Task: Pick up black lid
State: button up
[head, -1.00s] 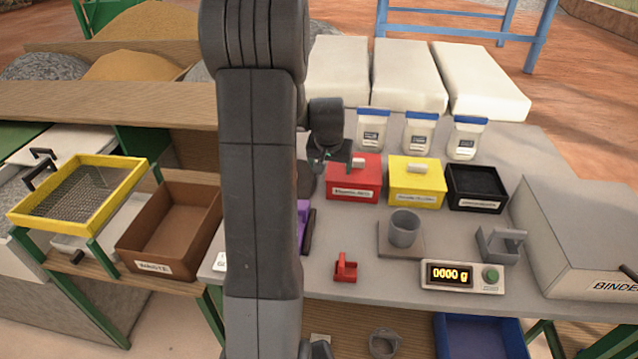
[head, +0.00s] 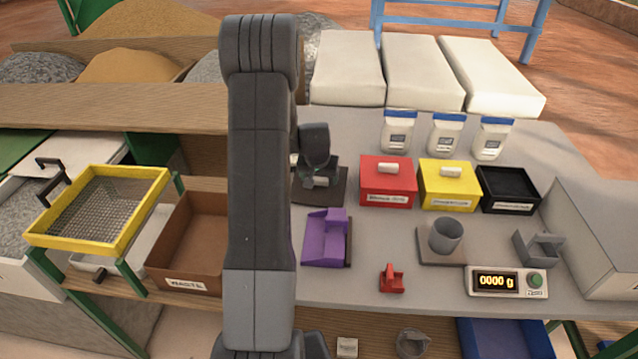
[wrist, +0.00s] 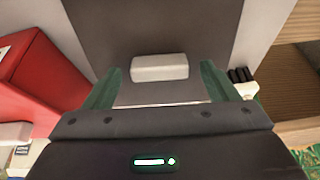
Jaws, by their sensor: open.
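The black lid (head: 334,192) lies flat on the grey table, left of the red box, and is partly hidden by my gripper (head: 318,183) in the head view. In the wrist view the lid (wrist: 95,25) is a dark panel with a pale block handle (wrist: 160,67). My gripper's green fingers (wrist: 161,82) are open, one on each side of the handle, with gaps on both sides. The exact height of the fingertips over the lid is hard to tell. The open black box (head: 509,190) stands at the right.
The red box (head: 387,186) stands close to the right of the lid, and the yellow box (head: 449,188) beyond it. A purple tray (head: 326,238) lies in front. Three blue-capped jars (head: 446,137) stand behind.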

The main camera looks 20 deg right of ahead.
aim_at(319, 178)
jog(key=shift+c, duration=0.2)
jog(key=c, duration=1.2)
jog(key=shift+o, duration=0.2)
notch_tip(319, 178, up, 9)
jog(key=shift+f+b, duration=0.1)
jog(key=shift+b, duration=0.5)
jog(key=n+p, duration=0.1)
jog(key=p, duration=0.1)
jog(key=w+f+n+g+y+p, duration=0.1)
jog(key=n+p, duration=0.1)
jog(key=p, duration=0.1)
jog(key=f+n+g+p, duration=0.1)
jog(key=n+p, duration=0.1)
jog(key=shift+w+d+f+y, duration=0.15)
jog(key=shift+w+f+y, duration=0.1)
jog(key=shift+y, duration=0.15)
jog(key=shift+f+b, duration=1.2)
jog(key=shift+f, duration=2.35)
jog(key=shift+f+b, duration=0.55)
jog(key=shift+f, duration=0.05)
